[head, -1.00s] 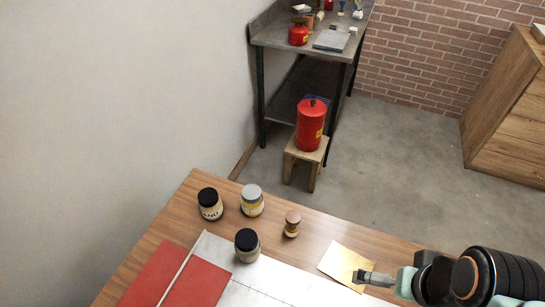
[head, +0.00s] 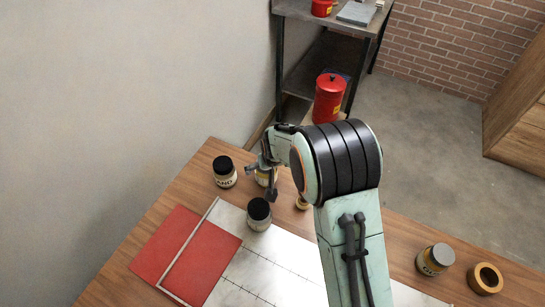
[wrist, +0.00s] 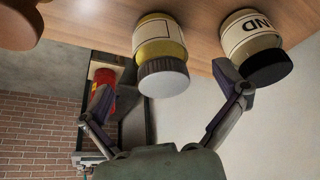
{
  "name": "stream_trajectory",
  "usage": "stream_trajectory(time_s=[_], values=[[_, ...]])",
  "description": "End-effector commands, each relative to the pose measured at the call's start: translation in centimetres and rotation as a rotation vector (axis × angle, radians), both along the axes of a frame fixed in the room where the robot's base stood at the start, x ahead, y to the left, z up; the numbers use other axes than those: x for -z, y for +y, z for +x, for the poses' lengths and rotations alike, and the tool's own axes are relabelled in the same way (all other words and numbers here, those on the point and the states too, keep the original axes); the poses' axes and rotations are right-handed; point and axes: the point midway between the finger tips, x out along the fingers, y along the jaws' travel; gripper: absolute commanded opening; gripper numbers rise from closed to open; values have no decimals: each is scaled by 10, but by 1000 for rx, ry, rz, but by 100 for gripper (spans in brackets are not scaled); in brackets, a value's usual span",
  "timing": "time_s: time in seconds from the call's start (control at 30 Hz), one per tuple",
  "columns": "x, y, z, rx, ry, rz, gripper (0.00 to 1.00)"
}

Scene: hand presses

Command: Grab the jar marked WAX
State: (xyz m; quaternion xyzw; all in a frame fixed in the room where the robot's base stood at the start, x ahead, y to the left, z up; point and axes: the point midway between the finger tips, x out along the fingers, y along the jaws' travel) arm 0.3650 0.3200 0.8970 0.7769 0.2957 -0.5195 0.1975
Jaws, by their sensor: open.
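No label reading WAX is legible. A yellowish jar with a grey lid (wrist: 163,70) is in the middle of the wrist view, its lettering not visible. In the head view it is mostly hidden behind my gripper (head: 262,180). My gripper is open in the wrist view (wrist: 174,95), its fingers on either side of this lid, with no clear contact. A black-lidded jar (head: 224,172) with lettering ending in ND is beside it; in the wrist view this jar (wrist: 255,48) is close to the right finger. Another grey-lidded jar (head: 435,259) stands far right, its label unreadable.
A small wooden object (head: 302,204) is partly hidden by my arm. A red board (head: 190,250) lies at left, and a round wooden ring-like object (head: 485,278) at right.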

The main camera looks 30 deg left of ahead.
Motion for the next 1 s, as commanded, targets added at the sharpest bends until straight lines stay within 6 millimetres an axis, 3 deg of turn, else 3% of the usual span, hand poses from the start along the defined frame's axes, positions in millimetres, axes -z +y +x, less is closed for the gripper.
stream_trajectory(time_s=[0.37, 0.7, 0.73, 0.93, 1.0], values=[[51, 13, 16, 1, 0, -1, 97], [57, 15, 18, 1, -1, 0, 97], [57, 15, 18, 1, -1, 0, 94], [57, 15, 18, 1, 0, 0, 31], [58, 15, 18, 1, 0, -1, 26]])
